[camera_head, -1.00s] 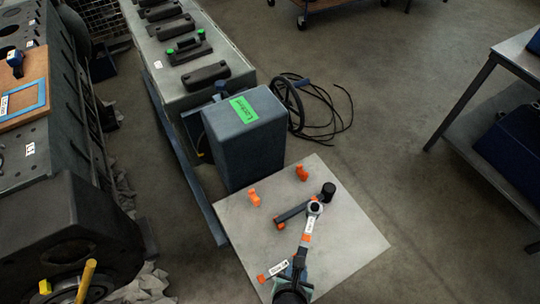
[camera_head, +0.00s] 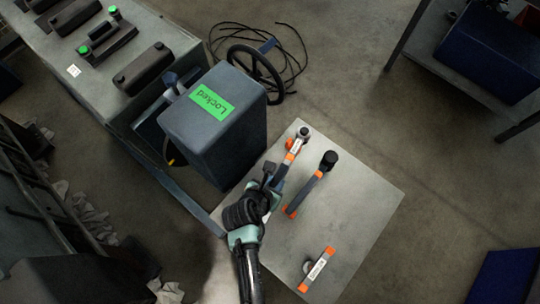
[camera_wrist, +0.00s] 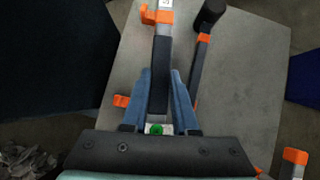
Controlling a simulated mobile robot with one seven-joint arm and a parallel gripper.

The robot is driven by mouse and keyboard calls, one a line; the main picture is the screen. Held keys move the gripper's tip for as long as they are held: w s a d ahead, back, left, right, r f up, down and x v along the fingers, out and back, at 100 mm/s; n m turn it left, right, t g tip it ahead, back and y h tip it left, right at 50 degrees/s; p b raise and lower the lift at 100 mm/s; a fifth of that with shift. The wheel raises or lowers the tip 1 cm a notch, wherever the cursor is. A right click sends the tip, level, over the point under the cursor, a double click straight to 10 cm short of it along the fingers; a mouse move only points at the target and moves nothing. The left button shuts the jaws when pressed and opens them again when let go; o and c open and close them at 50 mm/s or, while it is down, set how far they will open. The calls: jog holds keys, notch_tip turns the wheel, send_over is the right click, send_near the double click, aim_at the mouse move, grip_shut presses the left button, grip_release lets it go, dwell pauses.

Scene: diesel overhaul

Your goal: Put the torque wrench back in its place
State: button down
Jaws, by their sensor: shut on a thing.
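The torque wrench (camera_head: 282,176) has a ratchet head, a white label, an orange band and a dark handle. My gripper (camera_head: 268,192) is shut on its handle, above the left part of the grey board (camera_head: 365,205). In the wrist view my gripper (camera_wrist: 158,95) has its blue fingers either side of the torque wrench (camera_wrist: 160,65). An orange clip (camera_wrist: 145,14) shows beside the orange band, and another orange clip (camera_wrist: 122,101) lies left of the left finger. I cannot tell whether the wrench touches the board or clips.
A black-headed mallet (camera_head: 311,184) lies just right of the wrench, close to my right finger. A labelled piece with orange ends (camera_head: 317,268) lies near the board's lower edge.

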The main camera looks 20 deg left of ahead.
jog(key=w+a+m+h+b, duration=0.1)
jog(key=w+a+m+b, duration=0.15)
jog(key=w, duration=0.45)
jog(key=shift+n, duration=0.25)
jog(key=f+b, duration=0.4)
jog(key=b, duration=0.1)
jog(key=a+f+b, duration=0.1)
jog(key=f+b, duration=0.1)
jog(key=shift+s+f, duration=0.15)
jog(key=shift+f, duration=0.1)
jog(key=shift+f+b, duration=0.35)
jog(key=shift+f, duration=0.2)
jog(key=shift+p, duration=0.35)
jog(key=shift+f, duration=0.2)
jog(key=shift+f+b, duration=0.8)
jog(key=shift+f, duration=0.2)
